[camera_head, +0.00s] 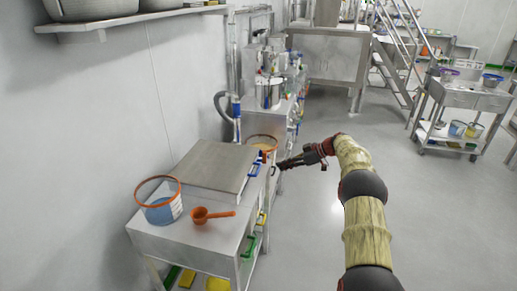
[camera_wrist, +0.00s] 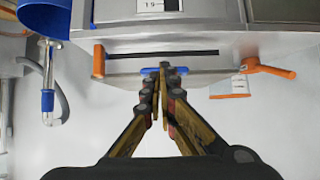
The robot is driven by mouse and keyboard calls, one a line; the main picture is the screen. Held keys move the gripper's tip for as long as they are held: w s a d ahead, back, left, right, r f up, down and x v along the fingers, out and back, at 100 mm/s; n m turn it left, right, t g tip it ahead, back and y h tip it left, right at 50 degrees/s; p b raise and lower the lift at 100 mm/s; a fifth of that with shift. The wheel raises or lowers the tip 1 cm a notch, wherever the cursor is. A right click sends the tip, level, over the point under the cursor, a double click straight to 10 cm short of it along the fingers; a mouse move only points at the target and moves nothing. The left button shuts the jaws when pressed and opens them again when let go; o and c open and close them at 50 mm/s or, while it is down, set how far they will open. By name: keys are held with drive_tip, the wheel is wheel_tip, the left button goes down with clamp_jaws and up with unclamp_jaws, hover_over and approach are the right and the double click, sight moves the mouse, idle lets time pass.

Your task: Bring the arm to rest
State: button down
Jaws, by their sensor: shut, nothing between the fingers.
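My gripper (camera_head: 282,165) is at the end of my arm (camera_head: 366,215), which reaches up and left from the lower right in the head view. The gripper is beside the right side of the steel table (camera_head: 180,247), near blue handles. In the wrist view my gripper (camera_wrist: 161,72) has its fingertips together with nothing between them. The tips overlap a blue handle (camera_wrist: 178,73) in that picture; I cannot tell whether they touch it.
An orange scoop (camera_head: 212,215) and an orange-rimmed round container (camera_head: 160,205) stand on the table, beside a steel slab (camera_head: 212,166). A steel cart (camera_head: 470,97) and stairs (camera_head: 397,60) stand at the back right. The floor right of my arm is clear.

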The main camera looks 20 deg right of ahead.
drive_tip(key=s+f+m+g+h, duration=0.3)
drive_tip(key=s+f+m, duration=0.6)
drive_tip(key=s+m, duration=0.2)
drive_tip(key=s+a+r+h, duration=0.2)
drive_tip(key=s+a+r, duration=0.5)
drive_tip(key=s, duration=0.7)
drive_tip(key=s+a+r+t+h, duration=0.1)
drive_tip(key=s+a+r, duration=0.6)
drive_tip(key=s, duration=0.8)
drive_tip(key=s+a+r+t+h, duration=0.1)
drive_tip(key=s+a+r+h, duration=0.2)
drive_tip(key=s+a+r, duration=0.4)
drive_tip(key=s+r, duration=0.4)
drive_tip(key=s, duration=0.3)
drive_tip(key=shift+s+a, duration=0.25)
drive_tip(key=shift+a, duration=0.15)
